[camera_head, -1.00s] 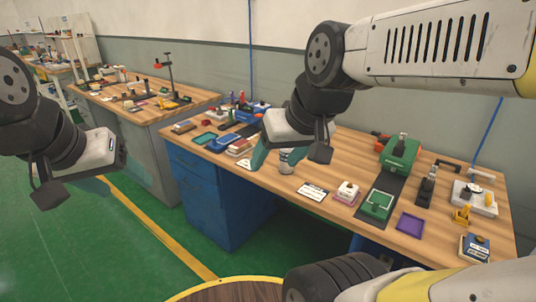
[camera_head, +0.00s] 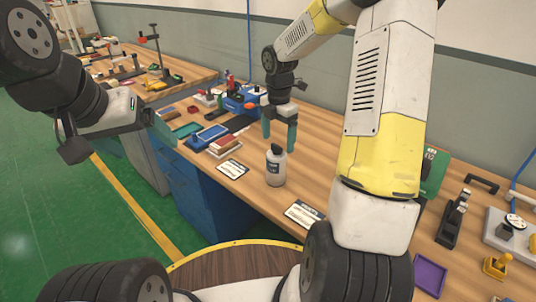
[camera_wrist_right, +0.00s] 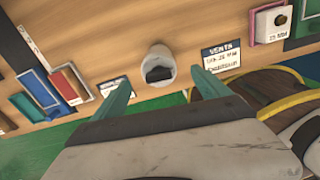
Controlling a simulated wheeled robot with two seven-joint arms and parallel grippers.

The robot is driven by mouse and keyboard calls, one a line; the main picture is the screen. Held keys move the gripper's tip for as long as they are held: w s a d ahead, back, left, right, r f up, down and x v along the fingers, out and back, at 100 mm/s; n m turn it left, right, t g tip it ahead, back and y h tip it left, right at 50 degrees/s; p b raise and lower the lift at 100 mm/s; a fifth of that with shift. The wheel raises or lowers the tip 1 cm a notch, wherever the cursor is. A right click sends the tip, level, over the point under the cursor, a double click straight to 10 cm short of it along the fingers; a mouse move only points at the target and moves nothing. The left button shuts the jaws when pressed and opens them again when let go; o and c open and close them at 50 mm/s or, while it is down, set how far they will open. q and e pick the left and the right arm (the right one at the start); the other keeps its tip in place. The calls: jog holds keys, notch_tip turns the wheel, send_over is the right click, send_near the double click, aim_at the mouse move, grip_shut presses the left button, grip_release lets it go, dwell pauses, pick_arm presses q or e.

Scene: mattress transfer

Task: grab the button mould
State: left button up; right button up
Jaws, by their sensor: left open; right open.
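I cannot tell for certain which item is the button mould. A small white block with a dark round top and a "25 MM" label (camera_wrist_right: 273,22) sits at the upper right of the right wrist view; my right arm hides that part of the table in the head view. My right gripper (camera_head: 279,138) is open and empty above the workbench, just behind a grey-white bottle (camera_head: 276,168). In the right wrist view its teal fingers (camera_wrist_right: 163,92) are spread, with the bottle (camera_wrist_right: 160,58) between and beyond them. My left gripper (camera_head: 158,125) is open, left of the workbench.
The wooden workbench (camera_head: 320,145) holds printed cards (camera_head: 232,169), a blue tray (camera_head: 206,138), a purple tray (camera_head: 429,275), a black stapler-like tool (camera_head: 453,218) and a grey-based press (camera_head: 512,232). A round wooden top (camera_head: 235,270) stands in front.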

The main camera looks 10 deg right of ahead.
aim_at(277, 152)
notch_tip(277, 152, down, 8)
jog(key=shift+a+f, duration=0.1)
dwell(0.4)
jog(key=shift+c, duration=0.3)
jog(key=shift+w, duration=0.1)
grip_shut()
